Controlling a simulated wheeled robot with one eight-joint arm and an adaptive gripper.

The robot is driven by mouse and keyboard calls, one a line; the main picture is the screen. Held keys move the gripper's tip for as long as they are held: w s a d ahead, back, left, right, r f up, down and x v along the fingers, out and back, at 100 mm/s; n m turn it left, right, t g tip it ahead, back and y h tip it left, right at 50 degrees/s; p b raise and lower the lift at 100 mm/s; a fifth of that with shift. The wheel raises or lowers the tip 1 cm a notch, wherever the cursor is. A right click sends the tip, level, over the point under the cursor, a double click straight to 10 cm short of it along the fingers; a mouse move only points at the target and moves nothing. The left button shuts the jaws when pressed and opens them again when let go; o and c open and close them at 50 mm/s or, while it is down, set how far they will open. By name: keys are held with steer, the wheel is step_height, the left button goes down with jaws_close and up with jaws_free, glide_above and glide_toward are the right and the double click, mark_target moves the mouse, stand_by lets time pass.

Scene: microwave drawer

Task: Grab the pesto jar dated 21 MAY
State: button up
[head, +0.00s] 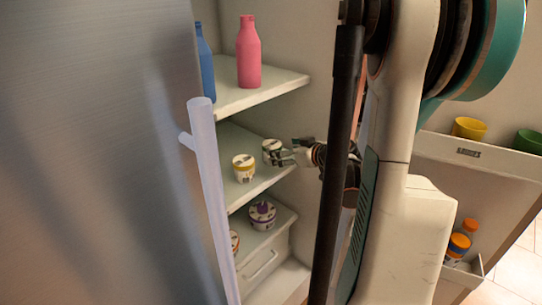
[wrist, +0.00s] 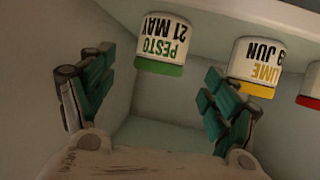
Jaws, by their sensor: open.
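The pesto jar (wrist: 163,42) has a white body and a green lid. Its label reads PESTO 21 MAY and appears upside down in the wrist view. In the head view, a small pale jar (head: 271,149) at my fingertips appears to be this one, on the middle fridge shelf. My gripper (head: 287,151) is open beside it. In the wrist view, my gripper (wrist: 160,98) has its green-padded fingers spread wide. No contact is visible.
A yellow-lidded jar (wrist: 257,62), its label partly legible as 9 JUN, stands close to the pesto jar. A red-lidded jar (wrist: 311,84) is beyond it. The fridge shelf (head: 300,80) above holds a pink bottle (head: 249,52). A purple-marked jar (head: 262,214) sits below.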

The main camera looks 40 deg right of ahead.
steer(key=x, duration=0.2)
steer(key=shift+w+f, duration=0.1)
steer(key=shift+w, duration=0.15)
steer(key=b+x, duration=0.2)
steer(key=x, duration=0.2)
steer(key=shift+w+f, duration=0.15)
steer(key=shift+f, duration=0.1)
steer(key=shift+w+b, duration=0.3)
steer(key=shift+w, duration=0.1)
steer(key=c, duration=1.3)
